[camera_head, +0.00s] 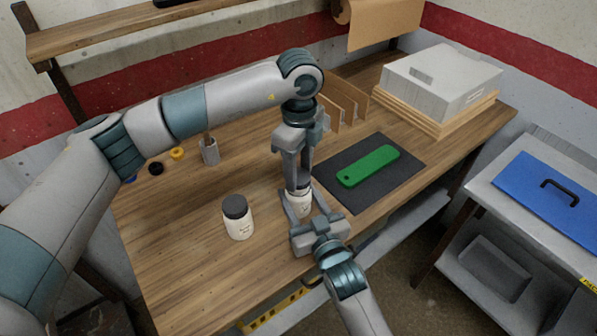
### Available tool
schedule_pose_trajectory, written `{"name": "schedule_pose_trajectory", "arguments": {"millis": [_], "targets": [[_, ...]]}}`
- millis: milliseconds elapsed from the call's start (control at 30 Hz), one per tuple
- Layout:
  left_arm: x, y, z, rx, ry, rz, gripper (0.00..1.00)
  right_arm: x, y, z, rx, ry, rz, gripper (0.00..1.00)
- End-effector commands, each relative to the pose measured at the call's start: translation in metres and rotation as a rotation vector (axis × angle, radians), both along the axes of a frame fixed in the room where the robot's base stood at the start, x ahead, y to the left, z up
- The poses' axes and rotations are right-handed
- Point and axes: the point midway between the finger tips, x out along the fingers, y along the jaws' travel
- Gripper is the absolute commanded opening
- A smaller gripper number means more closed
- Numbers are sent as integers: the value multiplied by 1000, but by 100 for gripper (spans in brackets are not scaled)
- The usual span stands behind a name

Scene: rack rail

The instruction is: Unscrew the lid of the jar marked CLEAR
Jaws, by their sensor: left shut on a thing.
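A cream jar (304,206) stands near the front edge of the wooden bench, between my two grippers. Its label is too small to read and its top is mostly hidden. My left gripper (298,187) comes straight down from above and is shut on the jar's top, at the lid. My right gripper (304,213) reaches in from the front, low down, with a finger on each side of the jar body. I cannot tell whether these fingers touch it. A second cream jar (238,227) with a dark lid (235,207) stands upright to the left, its label unreadable.
A green flat piece (368,166) lies on a dark mat (336,193) to the right. Behind are upright wooden dividers (345,100) and a grey box (440,80) on boards. A cup (210,152) and small caps (177,153) sit at the left. The bench's front left is clear.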

Motion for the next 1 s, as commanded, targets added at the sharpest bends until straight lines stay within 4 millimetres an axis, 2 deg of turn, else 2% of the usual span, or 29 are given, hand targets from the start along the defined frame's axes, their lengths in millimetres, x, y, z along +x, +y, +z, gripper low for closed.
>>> {"name": "schedule_pose_trajectory", "arguments": {"millis": [633, 1000], "targets": [[0, 0, 7, 0, 0, -1, 17, 0, 0, -2, -2, 4, 0, 0], [0, 0, 40, 1, -1, -1, 17, 0, 0, -2, -1, 3, 0, 0]]}}
